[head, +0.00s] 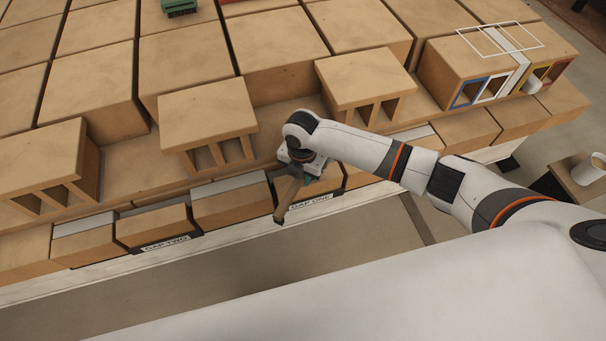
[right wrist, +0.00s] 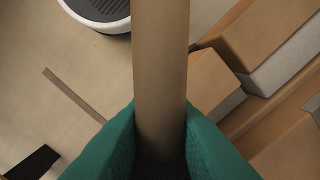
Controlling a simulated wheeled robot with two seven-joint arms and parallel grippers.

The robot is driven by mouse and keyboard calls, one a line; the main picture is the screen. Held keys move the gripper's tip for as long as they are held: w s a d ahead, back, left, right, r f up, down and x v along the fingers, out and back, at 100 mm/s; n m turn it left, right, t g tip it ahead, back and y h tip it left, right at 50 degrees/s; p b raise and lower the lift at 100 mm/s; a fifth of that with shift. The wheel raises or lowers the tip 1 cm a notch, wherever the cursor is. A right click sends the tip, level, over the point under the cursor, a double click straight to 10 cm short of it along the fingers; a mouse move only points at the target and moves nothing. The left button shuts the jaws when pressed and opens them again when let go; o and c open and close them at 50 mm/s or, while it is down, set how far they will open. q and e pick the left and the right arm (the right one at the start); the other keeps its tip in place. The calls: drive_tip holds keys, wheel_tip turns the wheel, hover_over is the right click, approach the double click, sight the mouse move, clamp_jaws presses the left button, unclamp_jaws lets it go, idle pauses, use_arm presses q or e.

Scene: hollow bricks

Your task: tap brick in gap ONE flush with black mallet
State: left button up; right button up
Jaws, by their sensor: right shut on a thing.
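My right gripper (head: 297,170) is shut on the wooden handle (head: 286,194) of the mallet, over the front row of bricks. In the right wrist view the handle (right wrist: 160,70) runs between the teal fingertips (right wrist: 160,145) and out of the top edge. I cannot make out the black mallet head. The label GAP ONE (head: 309,202) is on the front edge just right of the handle. The brick at gap ONE (head: 326,181) is partly hidden behind my gripper, and I cannot tell whether it is flush. My left gripper is not in view.
Label GAP TWO (head: 164,243) is further left along the front edge. Hollow bricks (head: 208,120) stand raised behind the row. A coloured-edged hollow brick (head: 466,70) is at the back right. A white cup (head: 588,168) stands at the far right. The floor before the wall is open.

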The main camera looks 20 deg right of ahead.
idle(0.4)
drive_tip(key=shift+f+b, duration=0.85)
drive_tip(key=shift+f, duration=0.55)
drive_tip(key=shift+r, duration=0.1)
drive_tip(key=shift+r+p, duration=1.2)
drive_tip(key=shift+p, duration=0.1)
wheel_tip(320, 180, up, 6)
drive_tip(key=p, duration=0.6)
